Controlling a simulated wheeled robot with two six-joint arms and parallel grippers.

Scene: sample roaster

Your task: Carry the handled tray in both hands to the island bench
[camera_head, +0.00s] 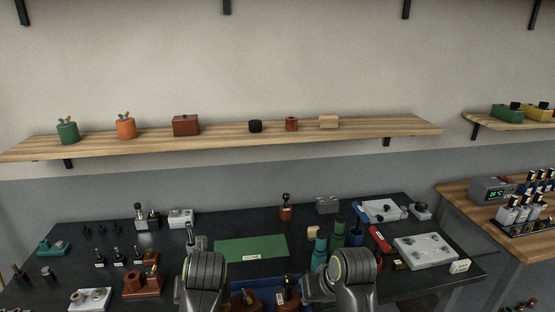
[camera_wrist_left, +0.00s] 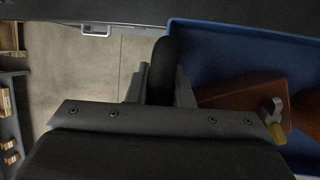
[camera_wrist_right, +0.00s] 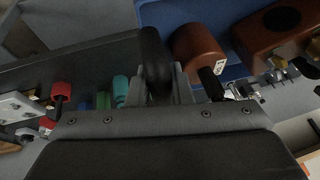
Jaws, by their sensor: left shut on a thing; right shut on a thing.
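The blue tray (camera_head: 265,283) is in front of me at the bottom of the head view, partly hidden by my arms. It carries brown items, among them a brown cylinder (camera_wrist_right: 198,50) with a white label and a brown block (camera_wrist_right: 275,28). My left gripper (camera_wrist_left: 162,85) is shut on a black handle (camera_wrist_left: 162,62) at the tray's left end. My right gripper (camera_wrist_right: 158,85) is shut on the other black handle (camera_wrist_right: 154,50). In the head view both gripper tips are hidden behind my wrists. Which surface is the island bench cannot be told.
A dark bench (camera_head: 330,215) ahead holds a green mat (camera_head: 250,247) marked DONE, several small tools, bottles and a scale-like plate (camera_head: 425,251). A wooden shelf (camera_head: 225,139) hangs above. A wooden counter (camera_head: 465,205) stands right. Bare floor (camera_wrist_left: 110,75) shows below left.

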